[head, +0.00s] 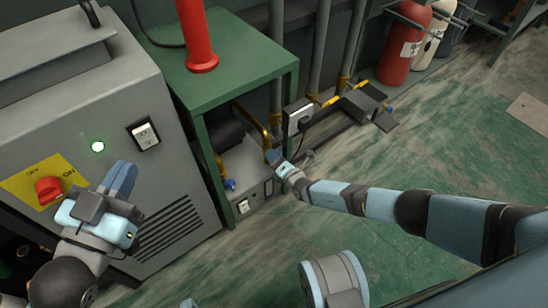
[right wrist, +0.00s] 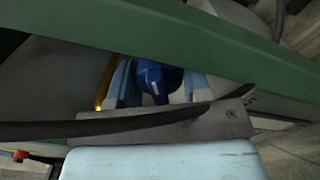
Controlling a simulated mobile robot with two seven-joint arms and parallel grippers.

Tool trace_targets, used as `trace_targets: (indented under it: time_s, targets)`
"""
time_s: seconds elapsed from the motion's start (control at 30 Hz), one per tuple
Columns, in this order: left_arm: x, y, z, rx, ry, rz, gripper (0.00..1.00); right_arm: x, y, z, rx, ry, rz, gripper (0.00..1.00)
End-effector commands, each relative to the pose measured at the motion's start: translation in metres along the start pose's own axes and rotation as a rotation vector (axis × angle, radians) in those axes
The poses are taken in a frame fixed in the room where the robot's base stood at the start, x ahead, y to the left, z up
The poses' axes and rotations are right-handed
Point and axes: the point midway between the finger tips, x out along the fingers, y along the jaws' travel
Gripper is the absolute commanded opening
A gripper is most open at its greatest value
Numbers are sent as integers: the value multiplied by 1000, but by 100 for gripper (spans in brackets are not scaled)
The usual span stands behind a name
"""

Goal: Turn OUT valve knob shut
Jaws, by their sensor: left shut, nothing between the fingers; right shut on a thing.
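My right gripper (head: 273,158) reaches in under the green table to the grey recovery unit (head: 246,168) on the floor. In the right wrist view its light blue fingers (right wrist: 157,92) are shut on a dark blue valve knob (right wrist: 153,76) with a white mark. The fingers hide that knob in the head view. Another blue knob (head: 230,184) shows at the left front of the unit. No IN or OUT lettering is readable. My left gripper (head: 124,180) is shut and empty in front of the large grey cabinet.
The green table (head: 240,50) carries a red cylinder (head: 201,60), and its edge crosses close to my right wrist camera. The cabinet (head: 100,100) has a red switch (head: 48,188) on a yellow plate. A black cable (right wrist: 130,127) crosses the wrist view. Open floor lies right.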

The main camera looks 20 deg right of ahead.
Motion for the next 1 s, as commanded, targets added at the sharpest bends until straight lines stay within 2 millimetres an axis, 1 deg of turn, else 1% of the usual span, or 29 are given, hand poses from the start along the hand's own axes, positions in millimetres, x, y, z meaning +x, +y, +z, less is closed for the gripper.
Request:
trace_targets:
  time_s: [0.1,0.13,0.17,0.2,0.67,0.77,0.87,0.9,1.0]
  targets:
    - [0,0,0,-2,-1,-1,0,-1,0,-1,0,1,0,21]
    - [0,0,0,-2,-1,-1,0,-1,0,-1,0,1,0,51]
    - [0,0,1,-2,-1,-1,0,-1,0,-1,0,1,0,58]
    - [0,0,1,-1,-1,-1,0,-1,0,-1,0,1,0,67]
    - [-1,-1,2,10,-5,2,0,0,0,0,9,-1,0,67]
    - [-1,-1,2,9,-5,2,0,0,0,1,50,-2,0,67]
    - [-1,-1,1,8,-4,2,0,0,0,0,131,-1,0,67]
    - [0,-2,-5,7,-4,2,0,-11,2,2,127,1,-2,67]
    - [1,-3,-13,7,-4,2,0,-31,2,2,127,1,-2,67]
